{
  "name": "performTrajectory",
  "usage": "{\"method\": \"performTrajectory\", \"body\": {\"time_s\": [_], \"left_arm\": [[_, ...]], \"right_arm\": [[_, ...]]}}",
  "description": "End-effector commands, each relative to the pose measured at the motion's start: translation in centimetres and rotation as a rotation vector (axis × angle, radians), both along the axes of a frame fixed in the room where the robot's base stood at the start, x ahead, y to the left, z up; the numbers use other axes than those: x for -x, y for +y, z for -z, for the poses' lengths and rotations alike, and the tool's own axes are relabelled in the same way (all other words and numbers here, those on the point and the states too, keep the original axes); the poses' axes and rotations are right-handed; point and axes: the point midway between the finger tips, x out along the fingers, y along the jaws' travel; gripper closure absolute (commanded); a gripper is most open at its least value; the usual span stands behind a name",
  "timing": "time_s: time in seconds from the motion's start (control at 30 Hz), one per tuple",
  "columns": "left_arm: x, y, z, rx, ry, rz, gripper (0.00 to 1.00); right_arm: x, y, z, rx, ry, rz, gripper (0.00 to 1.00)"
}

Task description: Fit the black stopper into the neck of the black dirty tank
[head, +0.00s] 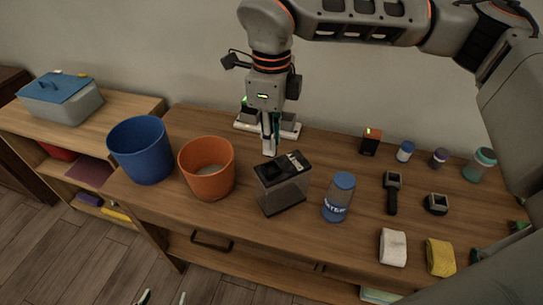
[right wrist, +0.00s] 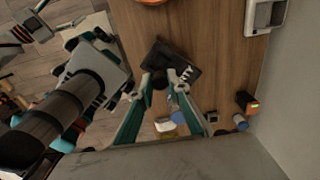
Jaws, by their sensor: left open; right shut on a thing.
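The dirty tank (head: 283,192) is a clear-walled box with a black top carrying white lettering, upright on the wooden table in the head view. Its black top (right wrist: 182,72) also shows in the right wrist view. My right gripper (head: 268,150) points down over the rear left part of the tank's top. It is shut on a small dark thing, seemingly the black stopper (right wrist: 159,81), between its fingertips. The neck is hidden, and I cannot tell whether the stopper touches it. My left gripper (head: 163,298) is open, with only its fingertips showing at the bottom edge, over the floor.
An orange bin (head: 207,180) and a blue bin (head: 142,150) stand left of the tank. A blue-lidded jar (head: 338,198) is close on its right. A white-based device (head: 285,128) stands behind. Watches, rolled bands and small bottles occupy the right side.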

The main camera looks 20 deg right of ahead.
Motion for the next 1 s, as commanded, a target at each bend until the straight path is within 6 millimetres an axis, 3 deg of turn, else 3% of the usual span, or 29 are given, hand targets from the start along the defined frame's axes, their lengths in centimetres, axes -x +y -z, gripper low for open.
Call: {"method": "performTrajectory", "body": {"time_s": [0.27, 0.53, 0.93, 1.0], "left_arm": [[0.0, 0.0, 0.0, 0.000, 0.000, 0.000, 0.40], [0.0, 0.0, -0.1, 0.000, -0.001, 0.000, 0.40], [0.0, 0.0, 0.2, 0.000, 0.001, 0.000, 0.40], [0.0, 0.0, 0.1, 0.000, 0.000, 0.000, 0.40]], "right_arm": [[0.0, 0.0, 2.1, 0.000, 0.001, 0.001, 0.94], [0.0, 0.0, 5.5, -0.001, 0.001, 0.000, 0.94], [0.0, 0.0, 6.1, 0.000, 0.000, 0.001, 0.94], [0.0, 0.0, 6.0, 0.000, 0.000, 0.001, 0.70]]}}
